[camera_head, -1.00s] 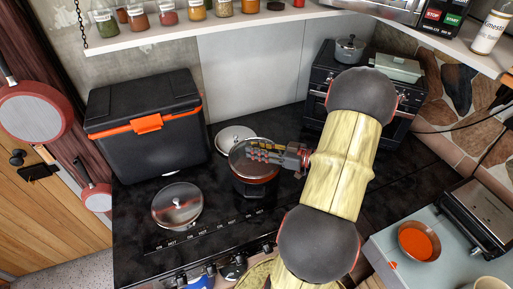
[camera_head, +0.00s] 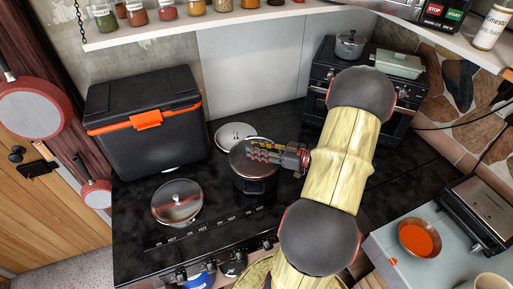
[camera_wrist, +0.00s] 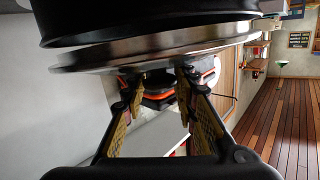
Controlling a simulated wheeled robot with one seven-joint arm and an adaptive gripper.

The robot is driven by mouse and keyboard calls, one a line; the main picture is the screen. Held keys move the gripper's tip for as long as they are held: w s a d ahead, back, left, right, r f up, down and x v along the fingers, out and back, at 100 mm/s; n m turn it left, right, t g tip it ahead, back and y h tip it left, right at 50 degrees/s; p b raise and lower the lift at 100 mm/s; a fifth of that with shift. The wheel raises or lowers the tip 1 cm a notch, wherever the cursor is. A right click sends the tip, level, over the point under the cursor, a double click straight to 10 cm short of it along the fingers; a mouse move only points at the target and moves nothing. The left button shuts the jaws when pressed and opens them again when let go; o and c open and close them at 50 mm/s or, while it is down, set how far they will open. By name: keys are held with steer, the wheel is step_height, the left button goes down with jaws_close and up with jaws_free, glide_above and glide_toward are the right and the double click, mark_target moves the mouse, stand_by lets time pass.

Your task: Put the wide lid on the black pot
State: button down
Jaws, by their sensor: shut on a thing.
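The wide lid (camera_head: 242,161) is a dark, shiny disc with a metal rim. It is in my gripper (camera_head: 256,151), over the mouth of the black pot (camera_head: 258,187) on the black hob. In the wrist view the lid's metal rim (camera_wrist: 150,48) lies close against the black pot (camera_wrist: 150,18), with a thin gap visible at the left side. The fingers of my gripper (camera_wrist: 160,82) are closed in at the lid's middle; the knob is hidden. I cannot tell whether the lid touches the pot all round.
Another shiny lid (camera_head: 178,202) lies on the hob at the left, and a pale lid (camera_head: 234,134) lies behind the pot. A black cooler box (camera_head: 145,128) with an orange latch stands at the back left. A shelf (camera_head: 200,30) of jars hangs above.

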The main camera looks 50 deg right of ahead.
steer(key=shift+f, duration=0.35)
stand_by(0.4)
steer(key=c, duration=1.4)
jaws_free()
steer(key=shift+o, duration=0.4)
steer(key=v, duration=1.2)
steer(key=shift+f, duration=0.15)
